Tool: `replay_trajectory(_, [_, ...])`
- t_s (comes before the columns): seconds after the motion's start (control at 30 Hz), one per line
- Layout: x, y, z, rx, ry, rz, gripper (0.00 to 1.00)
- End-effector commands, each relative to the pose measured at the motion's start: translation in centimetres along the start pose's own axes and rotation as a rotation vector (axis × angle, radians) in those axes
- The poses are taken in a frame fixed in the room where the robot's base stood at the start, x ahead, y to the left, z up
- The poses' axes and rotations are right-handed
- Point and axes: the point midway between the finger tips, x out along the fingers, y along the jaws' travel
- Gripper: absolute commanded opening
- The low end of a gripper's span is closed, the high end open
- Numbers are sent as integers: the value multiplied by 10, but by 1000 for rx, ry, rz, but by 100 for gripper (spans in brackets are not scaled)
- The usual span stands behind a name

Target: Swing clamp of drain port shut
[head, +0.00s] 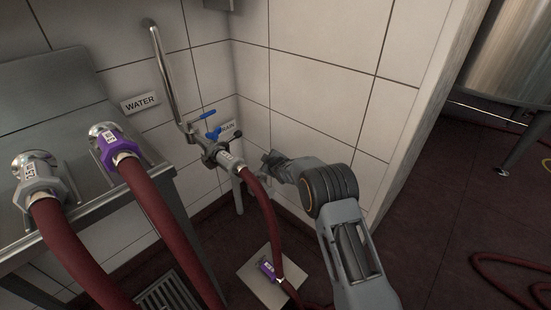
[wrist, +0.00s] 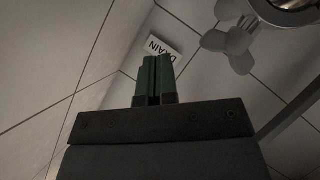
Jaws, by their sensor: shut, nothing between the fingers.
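The drain port (head: 212,146) is on the tiled wall beside its DRAIN label (head: 229,127), with blue handles (head: 208,115) above it. A dark red hose (head: 262,205) with a tagged metal end joins it. The clamp around the joint is small here; I cannot tell how far it stands open. In the wrist view a grey winged nut (wrist: 232,42) shows at upper right, beside a round metal fitting (wrist: 290,8). My gripper (head: 268,158) is right of the port, apart from it. Its green fingers (wrist: 154,62) are together and empty, left of the winged nut.
A WATER label (head: 140,102) and a vertical steel pipe (head: 168,75) are on the wall. Two hoses with collars (head: 112,145) hang from a steel unit at left. A plate with a purple-tagged hose end (head: 267,268) lies below.

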Motion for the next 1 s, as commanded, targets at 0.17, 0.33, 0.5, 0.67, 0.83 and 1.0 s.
replay_trajectory(0.17, [12,-4,21,-3,3,-4,0])
replay_trajectory(0.33, [23,-2,43,0,0,1,0])
replay_trajectory(0.5, [33,-3,61,2,-3,4,0])
replay_trajectory(0.67, [39,-6,70,2,-2,4,0])
replay_trajectory(0.83, [44,-9,76,2,-1,2,0])
replay_trajectory(1.0, [46,-10,78,1,0,3,0])
